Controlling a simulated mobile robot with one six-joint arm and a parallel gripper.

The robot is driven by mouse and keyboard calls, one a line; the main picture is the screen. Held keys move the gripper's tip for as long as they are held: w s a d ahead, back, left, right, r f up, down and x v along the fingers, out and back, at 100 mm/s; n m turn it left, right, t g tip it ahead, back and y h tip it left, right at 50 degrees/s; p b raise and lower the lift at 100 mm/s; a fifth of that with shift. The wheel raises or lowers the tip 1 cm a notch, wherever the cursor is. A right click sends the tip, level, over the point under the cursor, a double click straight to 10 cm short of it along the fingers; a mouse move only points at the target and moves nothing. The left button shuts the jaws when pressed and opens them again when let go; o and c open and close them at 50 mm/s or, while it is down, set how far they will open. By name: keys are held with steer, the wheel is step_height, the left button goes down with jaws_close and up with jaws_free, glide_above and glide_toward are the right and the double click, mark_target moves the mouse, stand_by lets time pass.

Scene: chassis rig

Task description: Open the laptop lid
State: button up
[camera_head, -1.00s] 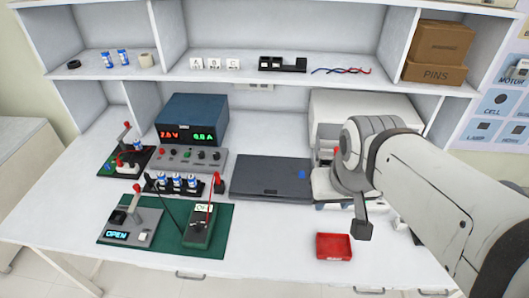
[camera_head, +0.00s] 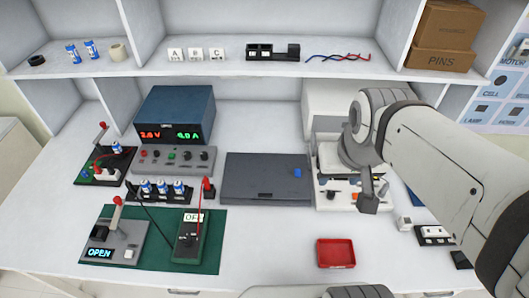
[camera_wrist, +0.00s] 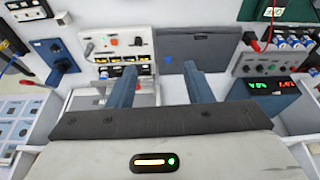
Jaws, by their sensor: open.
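The laptop (camera_head: 266,179) lies closed and flat on the white bench, a dark grey slab with a small blue mark near its right edge and a small dark notch at its front edge. In the wrist view the laptop (camera_wrist: 203,48) shows upside down beyond the fingers. My gripper (camera_wrist: 158,78) is open, its two blue-grey fingers apart with nothing between them. In the head view my gripper (camera_head: 370,195) is right of the laptop, above the white instrument panel, apart from the lid. Its fingers are mostly hidden by the wrist there.
A power supply (camera_head: 175,120) stands back left, a green mat (camera_head: 212,252) with meters at front left. A red tray (camera_head: 335,253) sits front right. The white instrument (camera_head: 335,200) is right of the laptop. Bench in front of the laptop is clear.

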steer(key=o, duration=0.4)
steer(key=shift+g, duration=0.9)
steer(key=w+a+f+b, duration=0.1)
steer(key=w+f+b, duration=0.2)
steer(key=f+b, duration=0.1)
steer(key=w+a+f+b, duration=0.2)
steer(key=w+f+b, duration=0.2)
steer(key=w+a+f+b, duration=0.2)
steer(key=w+f+b, duration=0.2)
steer(key=shift+w+a+f, duration=0.1)
steer(key=shift+a+f, duration=0.15)
steer(key=shift+f, duration=0.15)
steer(key=g+b, duration=0.2)
steer(key=b, duration=0.6)
glide_above(265, 194)
step_height(265, 194, down, 14)
steer(key=shift+d+r, duration=0.15)
steer(key=shift+r, duration=0.1)
steer(key=shift+w+f+b, duration=0.1)
steer(key=shift+f+b, duration=0.2)
steer(key=shift+f, duration=0.05)
step_height(265, 194, down, 7)
steer(key=shift+f+b, duration=0.1)
steer(key=shift+b, duration=0.35)
steer(key=shift+c, duration=0.4)
steer(key=c, duration=1.3)
